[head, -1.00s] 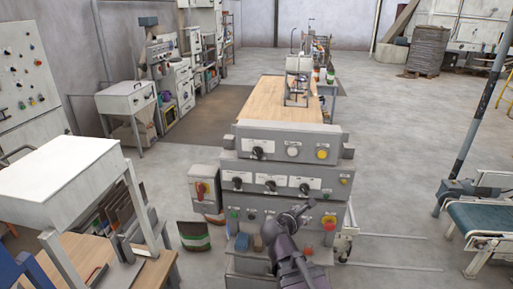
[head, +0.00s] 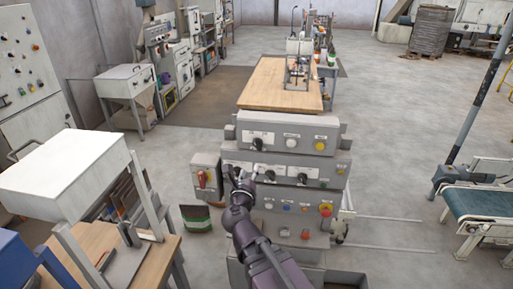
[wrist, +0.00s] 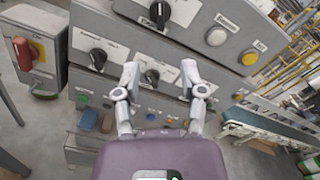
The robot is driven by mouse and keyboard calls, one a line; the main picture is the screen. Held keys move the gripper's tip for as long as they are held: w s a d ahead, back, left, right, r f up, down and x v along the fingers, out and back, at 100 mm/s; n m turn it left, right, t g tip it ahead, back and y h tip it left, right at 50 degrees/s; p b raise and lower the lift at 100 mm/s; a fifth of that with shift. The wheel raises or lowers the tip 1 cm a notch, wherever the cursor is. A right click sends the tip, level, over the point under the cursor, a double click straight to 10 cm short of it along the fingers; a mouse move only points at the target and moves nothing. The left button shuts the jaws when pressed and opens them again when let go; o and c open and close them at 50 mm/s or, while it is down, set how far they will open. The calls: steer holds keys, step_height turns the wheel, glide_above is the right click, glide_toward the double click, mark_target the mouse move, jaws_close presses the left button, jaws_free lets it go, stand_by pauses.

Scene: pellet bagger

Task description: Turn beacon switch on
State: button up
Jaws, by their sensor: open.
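The grey control panel (head: 280,160) stands in front of me with black rotary switches in its upper rows. Its labels are too small to read, so I cannot tell which is the beacon switch. In the wrist view, one black switch (wrist: 151,76) shows between the fingertips of my gripper (wrist: 160,72). Another black switch (wrist: 97,58) is to its left, one (wrist: 160,12) is on the row above, and one is partly hidden by the right finger. In the head view, my gripper (head: 247,173) is open at the middle row. I cannot tell whether it touches anything.
A grey box with a red handle (head: 203,183) stands left of the panel. The lower row has coloured buttons and a red knob (head: 305,234). A wooden table (head: 280,94) is behind the panel, and a conveyor (head: 484,205) is at the right.

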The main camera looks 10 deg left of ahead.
mark_target(257, 146)
steer(key=w, duration=1.3)
steer(key=shift+w, duration=0.4)
jaws_close()
